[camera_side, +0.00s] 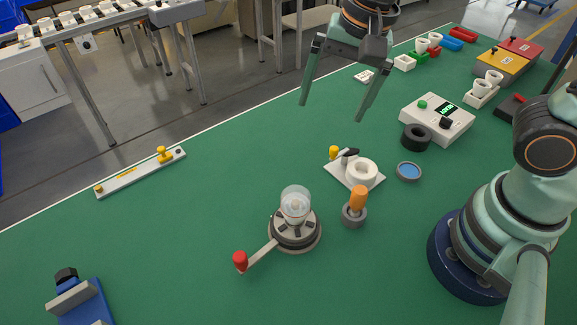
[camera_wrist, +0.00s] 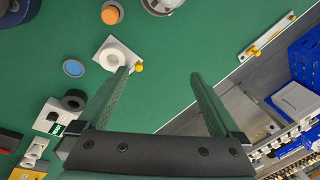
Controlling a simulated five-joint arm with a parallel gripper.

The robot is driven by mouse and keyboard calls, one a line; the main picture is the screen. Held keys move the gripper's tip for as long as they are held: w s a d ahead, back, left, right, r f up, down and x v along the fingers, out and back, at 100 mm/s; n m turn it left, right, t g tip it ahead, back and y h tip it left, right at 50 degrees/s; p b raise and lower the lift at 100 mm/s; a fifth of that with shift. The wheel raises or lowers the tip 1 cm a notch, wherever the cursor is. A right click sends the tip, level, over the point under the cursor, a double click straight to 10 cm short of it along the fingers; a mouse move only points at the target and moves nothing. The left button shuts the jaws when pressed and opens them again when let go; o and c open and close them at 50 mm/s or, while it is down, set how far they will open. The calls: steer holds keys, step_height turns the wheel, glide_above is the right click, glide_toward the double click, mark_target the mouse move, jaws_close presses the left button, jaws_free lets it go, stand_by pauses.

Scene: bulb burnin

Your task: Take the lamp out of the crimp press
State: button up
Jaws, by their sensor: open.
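The lamp (camera_side: 295,201), with a clear glass bulb, stands upright in the crimp press (camera_side: 308,243). The press is a round grey base with a lever ending in a red knob (camera_side: 240,261) that points to the lower left. In the wrist view the press (camera_wrist: 163,9) is cut off by the top edge, and the lamp is hard to make out there. My gripper (camera_side: 333,110) is open and empty, high above the bench and well beyond the press at the upper middle. In the wrist view my gripper (camera_wrist: 161,73) shows its two fingers wide apart with nothing between them.
Near the press stand an orange-handled tool (camera_side: 358,198) in a grey holder and a white plate (camera_side: 341,177) with a white ring. A blue dish (camera_side: 408,172), black ring (camera_side: 415,138) and display box (camera_side: 450,128) lie to the right. The bench left of the press is mostly clear.

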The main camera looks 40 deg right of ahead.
mark_target(299, 194)
steer(key=s+a+f+m, duration=0.1)
steer(key=a+m, duration=0.1)
steer(key=a, duration=0.1)
steer(key=s+a+f+m+g, duration=0.1)
steer(key=a+m, duration=0.2)
steer(key=s+a+f+m+g, duration=0.1)
steer(key=a+f+m, duration=0.1)
steer(key=a, duration=0.1)
steer(key=shift+f+m+h, duration=0.1)
steer(key=shift+m+h, duration=0.2)
steer(key=shift+h, duration=0.1)
steer(key=shift+a+f, duration=0.15)
steer(key=shift+f, duration=0.05)
step_height(299, 194, down, 6)
steer(key=shift+f, duration=0.25)
steer(key=shift+w+a+f, duration=0.1)
steer(key=shift+a+f, duration=0.05)
steer(key=shift+f, duration=1.2)
steer(key=shift+a+f, duration=0.1)
steer(key=shift+f, duration=1.25)
steer(key=c, duration=1.4)
steer(key=shift+r, duration=0.1)
step_height(299, 194, up, 24)
steer(key=shift+r, duration=0.2)
